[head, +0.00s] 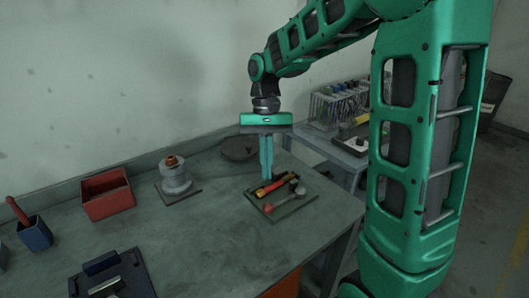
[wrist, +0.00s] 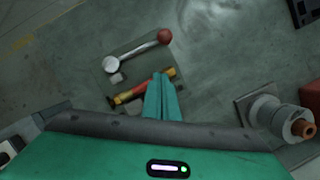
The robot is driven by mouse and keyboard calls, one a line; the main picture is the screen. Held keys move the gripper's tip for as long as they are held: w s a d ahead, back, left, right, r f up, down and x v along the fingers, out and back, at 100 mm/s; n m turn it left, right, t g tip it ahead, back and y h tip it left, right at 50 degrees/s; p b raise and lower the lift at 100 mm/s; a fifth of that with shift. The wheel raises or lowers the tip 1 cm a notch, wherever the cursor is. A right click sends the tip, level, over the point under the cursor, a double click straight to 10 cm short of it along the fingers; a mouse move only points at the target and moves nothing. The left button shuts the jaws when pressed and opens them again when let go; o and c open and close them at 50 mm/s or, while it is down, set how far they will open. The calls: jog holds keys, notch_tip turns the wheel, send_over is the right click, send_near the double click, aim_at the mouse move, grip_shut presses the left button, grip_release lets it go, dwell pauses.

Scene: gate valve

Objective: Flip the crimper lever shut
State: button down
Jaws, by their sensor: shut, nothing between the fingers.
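The crimper sits on a dark square plate (head: 296,205) near the table's front right. Its grey metal lever (wrist: 138,50) runs from a round pivot (wrist: 112,64) to a red ball knob (wrist: 164,36). The knob also shows in the head view (head: 268,208), on the near side of the plate. A red, yellow and black bar (head: 284,184) lies beside the lever, roughly across the plate. My gripper (head: 266,178) is shut and empty, pointing down at this bar. In the wrist view its fingertips (wrist: 160,76) overlap the bar; whether they touch it I cannot tell. They are apart from the lever.
A grey valve-like fitting (head: 175,177) stands left of the plate. A red bin (head: 106,194) and a blue cup (head: 35,234) are further left. A dark round disc (head: 239,148) lies behind. The table between plate and fitting is clear.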

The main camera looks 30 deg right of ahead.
aim_at(286, 199)
jog(key=x, duration=0.3)
jog(key=shift+s+r, duration=0.1)
jog(key=shift+s, duration=0.1)
jog(key=shift+s+a, duration=0.25)
jog(key=shift+s, duration=0.25)
jog(key=shift+s+a, duration=0.25)
jog(key=shift+s, duration=0.3)
jog(key=shift+s+a+f, duration=0.2)
jog(key=shift+s+f, duration=0.05)
jog(key=shift+s, duration=0.25)
jog(key=shift+s+a, duration=0.1)
jog(key=shift+a, duration=0.05)
